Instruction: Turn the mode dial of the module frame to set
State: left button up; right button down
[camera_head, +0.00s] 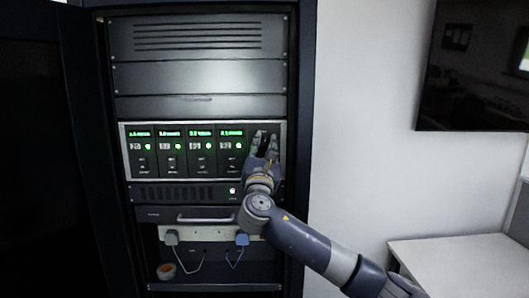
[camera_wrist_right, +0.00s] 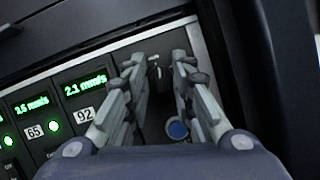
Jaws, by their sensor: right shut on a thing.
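The module frame (camera_head: 202,124) is a silver-edged unit in the rack with several dark modules and green displays. My right gripper (camera_head: 264,137) is at its right end and covers much of the last panel in the head view. In the right wrist view, my right gripper (camera_wrist_right: 158,66) has its fingers on both sides of the small dark mode dial (camera_wrist_right: 157,70) and is shut on it. The dial's setting is too small to read. A blue round button (camera_wrist_right: 176,128) shows below the dial, between the fingers. My left gripper is not in view.
A dark panel with a handle (camera_head: 206,217) and a shelf with blue and grey connectors (camera_head: 242,239) lie below the frame. The open cabinet door (camera_head: 38,150) is at left. A white desk (camera_head: 455,262) and wall screen (camera_head: 470,70) are at right.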

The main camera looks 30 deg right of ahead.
jog(key=m+g+b, duration=0.1)
jog(key=m, duration=0.2)
jog(key=m+g+h+b, duration=0.1)
jog(key=m, duration=0.2)
jog(key=shift+a+f+m+g+h, duration=0.1)
jog(key=shift+m+g+h, duration=0.2)
jog(key=shift+g, duration=0.1)
jog(key=m+g+b, duration=0.1)
jog(key=m+g, duration=0.1)
jog(key=m, duration=0.3)
jog(key=shift+r, duration=0.2)
jog(key=c, duration=1.5)
grip_release()
jog(key=shift+a, duration=0.1)
jog(key=v, duration=1.1)
jog(key=shift+s+a+f, duration=0.2)
jog(key=shift+s+a, duration=0.05)
jog(key=shift+a, duration=0.05)
